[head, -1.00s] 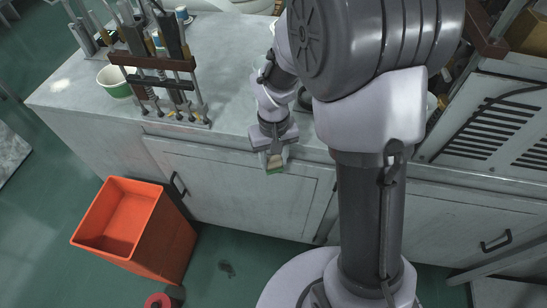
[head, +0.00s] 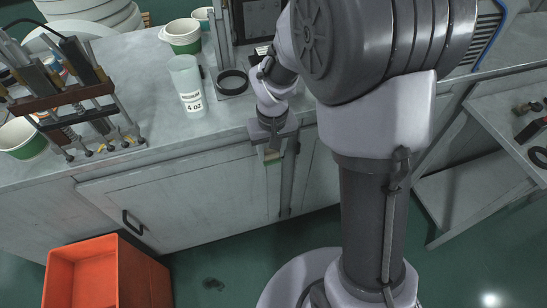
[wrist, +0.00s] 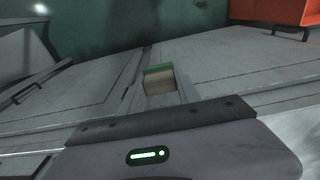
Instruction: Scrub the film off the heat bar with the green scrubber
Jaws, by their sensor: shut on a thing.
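My gripper (head: 271,150) is shut on the scrubber (head: 272,157), a small tan block with a green face. It hangs in front of the counter's cabinet doors, below the top's front edge. In the wrist view the scrubber (wrist: 159,83) shows beyond the gripper body, its green side at the top of the picture. I cannot make out the heat bar for certain in either view.
A clear 4 oz cup (head: 187,85), a black ring (head: 232,83) and paper cups (head: 184,36) stand on the counter (head: 165,130). An orange bin (head: 105,275) stands on the floor; a low shelf (head: 465,190) is at right.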

